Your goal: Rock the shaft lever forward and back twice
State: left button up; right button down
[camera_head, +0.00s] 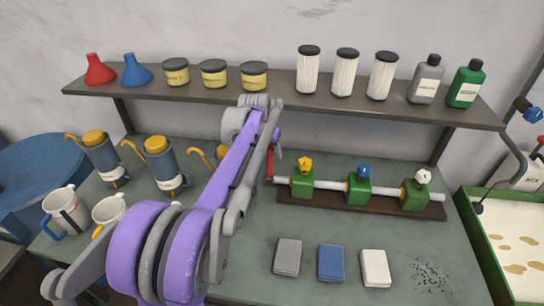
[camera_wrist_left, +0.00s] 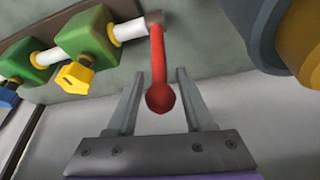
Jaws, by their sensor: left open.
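The shaft lever is a red handle with a round knob (camera_wrist_left: 160,97) at the end of a white shaft (camera_wrist_left: 131,30) in the left wrist view. In the head view part of the red lever (camera_head: 269,166) shows at the shaft's left end, next to my left arm. My left gripper (camera_wrist_left: 157,76) is open, with one finger on each side of the lever; I see gaps on both sides, so it is apart from it. In the head view my left gripper (camera_head: 275,138) is mostly hidden by its own arm. My right gripper is not in view.
Green blocks (camera_head: 302,183) with coloured knobs carry the shaft on a brown base (camera_head: 340,205). Blue-grey canisters (camera_head: 165,172) and mugs (camera_head: 64,210) stand left. Three folded cloths (camera_head: 331,263) lie in front. A shelf (camera_head: 290,92) with jars and bottles runs above.

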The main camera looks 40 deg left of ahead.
aim_at(272, 156)
pick_arm(q)
jog(key=shift+x, duration=1.5)
jog(key=shift+c, duration=0.4)
grip_shut()
